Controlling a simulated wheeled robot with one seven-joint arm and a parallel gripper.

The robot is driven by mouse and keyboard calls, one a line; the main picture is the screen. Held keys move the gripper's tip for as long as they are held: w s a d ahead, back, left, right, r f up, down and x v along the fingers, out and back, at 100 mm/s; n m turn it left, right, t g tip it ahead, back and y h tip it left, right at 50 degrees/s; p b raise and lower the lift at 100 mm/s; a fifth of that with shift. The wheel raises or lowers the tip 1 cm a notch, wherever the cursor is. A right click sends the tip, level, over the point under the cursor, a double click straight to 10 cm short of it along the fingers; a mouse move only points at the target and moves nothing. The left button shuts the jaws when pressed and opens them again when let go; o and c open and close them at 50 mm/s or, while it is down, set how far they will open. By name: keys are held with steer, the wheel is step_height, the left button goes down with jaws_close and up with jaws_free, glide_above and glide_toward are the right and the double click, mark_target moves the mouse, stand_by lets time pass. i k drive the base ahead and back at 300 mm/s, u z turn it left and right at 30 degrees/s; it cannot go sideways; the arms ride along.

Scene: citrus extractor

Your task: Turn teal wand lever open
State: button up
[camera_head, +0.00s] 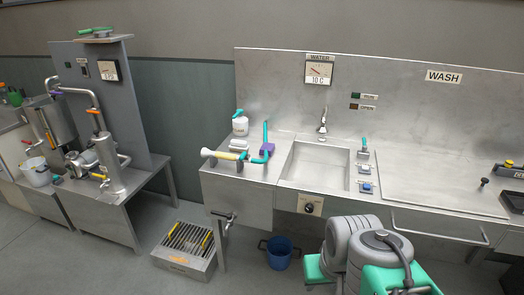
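A spray wand (226,156) with a pale flared nozzle and a yellow grip lies at the left of the sink, pointing left. A teal part (262,158) is at its right end. A purple block (267,149) sits just behind, and a thin teal upright (265,133) rises from it. Which teal piece is the wand lever, and how far it is turned, I cannot tell at this size. My gripper does not show; only grey and teal parts of my own body fill the lower right.
The steel sink (300,178) is right of the wand. A white jug (240,126) stands behind the wand. A blue bucket (279,256) and a slotted floor box (184,254) are below the counter.

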mark_target(244, 153)
steer(key=u, duration=0.05)
steer(key=i, duration=1.2)
steer(key=u, duration=2.6)
